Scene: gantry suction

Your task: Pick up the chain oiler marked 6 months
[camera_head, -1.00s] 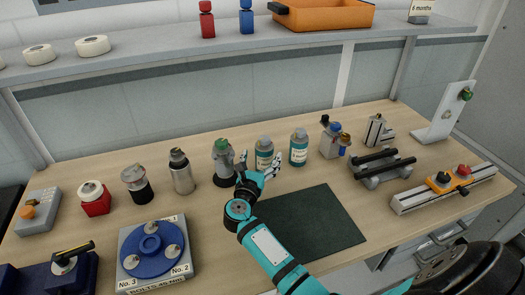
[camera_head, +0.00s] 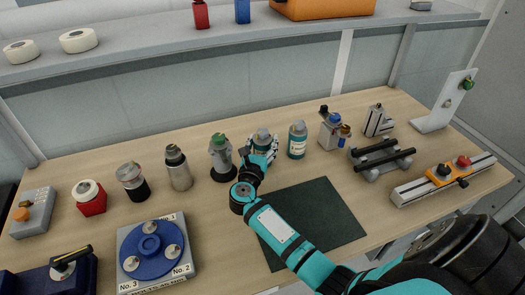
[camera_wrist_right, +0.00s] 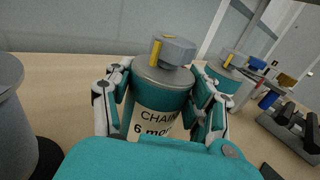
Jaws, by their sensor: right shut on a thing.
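The chain oiler (camera_wrist_right: 158,108) is a teal bottle with a grey cap and a cream label reading "CHAIN" and "6 mo…" in the right wrist view. It stands upright on the table in the head view (camera_head: 262,138). My right gripper (camera_head: 262,150) is shut on it, with one finger on each side in the right wrist view (camera_wrist_right: 160,112). A second, similar teal bottle (camera_head: 297,140) stands just to the right, close to the fingers; it also shows in the right wrist view (camera_wrist_right: 226,75). My left gripper is not in view.
A grey-green device on a dark base (camera_head: 221,160) stands close left of the gripped oiler. A dark mat (camera_head: 315,215) lies in front. A valve block (camera_head: 334,130) is farther right. A shelf (camera_head: 130,62) runs behind, above the table.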

